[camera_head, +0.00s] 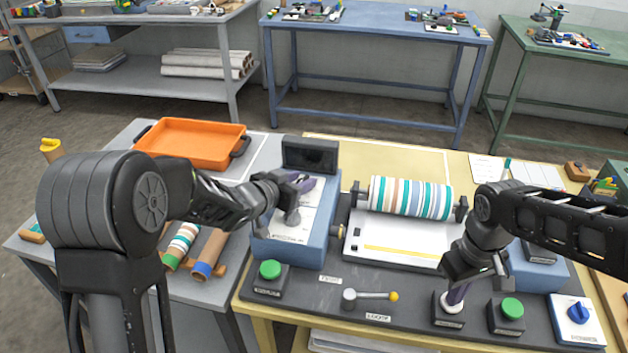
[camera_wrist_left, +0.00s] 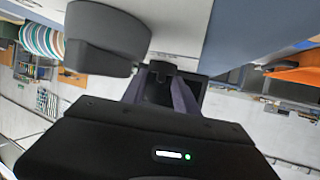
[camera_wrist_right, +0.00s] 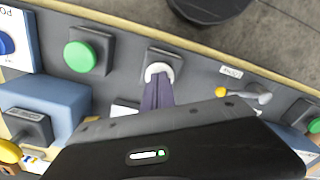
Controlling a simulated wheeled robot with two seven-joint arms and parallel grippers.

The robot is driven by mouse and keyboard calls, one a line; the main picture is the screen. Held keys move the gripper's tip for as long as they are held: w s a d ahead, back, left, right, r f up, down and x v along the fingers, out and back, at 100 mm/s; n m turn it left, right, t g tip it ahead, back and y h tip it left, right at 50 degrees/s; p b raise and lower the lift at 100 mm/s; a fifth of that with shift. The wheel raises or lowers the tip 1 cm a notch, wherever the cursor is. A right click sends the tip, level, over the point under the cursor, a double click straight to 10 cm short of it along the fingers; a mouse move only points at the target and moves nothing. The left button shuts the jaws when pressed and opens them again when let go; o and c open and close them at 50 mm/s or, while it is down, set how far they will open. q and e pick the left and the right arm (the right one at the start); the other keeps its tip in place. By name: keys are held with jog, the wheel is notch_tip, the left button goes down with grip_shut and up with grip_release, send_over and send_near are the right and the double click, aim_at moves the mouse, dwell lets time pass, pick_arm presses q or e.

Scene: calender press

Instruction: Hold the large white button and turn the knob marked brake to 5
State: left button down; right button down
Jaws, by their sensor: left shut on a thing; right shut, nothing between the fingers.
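The large white button (camera_head: 452,306) sits on a dark block at the front of the press. My right gripper (camera_head: 458,293) is shut and empty, its fingertips down at the button's top; the right wrist view shows the closed fingers against the white button (camera_wrist_right: 160,71). My left gripper (camera_head: 302,184) is over the white panel (camera_head: 290,222) of the blue housing, shut on a dark knob (camera_wrist_left: 159,88), seen between its fingers in the left wrist view. The fingers and wrist hide most of the knob. I cannot read its marking or setting.
Green buttons (camera_head: 270,270) (camera_head: 511,308) and a yellow-tipped lever (camera_head: 370,295) stand along the front. A blue knob (camera_head: 578,312) is at right. The striped roller (camera_head: 410,197) lies between the arms. A dark screen (camera_head: 310,155) stands behind my left gripper.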

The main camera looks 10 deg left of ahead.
pick_arm(q)
jog(key=shift+s+f, duration=0.1)
jog(key=shift+f, duration=0.2)
pick_arm(e)
jog(key=shift+s+f, duration=0.2)
jog(key=shift+f, duration=0.05)
pick_arm(q)
jog(key=c, duration=1.3)
grip_release()
jog(key=o, duration=0.3)
jog(key=shift+r, duration=0.15)
jog(key=shift+o, duration=0.2)
jog(key=v, duration=1.2)
jog(key=shift+r, duration=0.1)
jog(key=shift+r+p, duration=0.6)
jog(key=shift+p, duration=0.15)
pick_arm(e)
jog(key=shift+w+r, duration=0.2)
jog(key=shift+r, duration=0.7)
pick_arm(q)
jog(key=shift+r+p, duration=2.2)
jog(key=shift+r, duration=0.05)
pick_arm(e)
notch_tip(320, 180, up, 6)
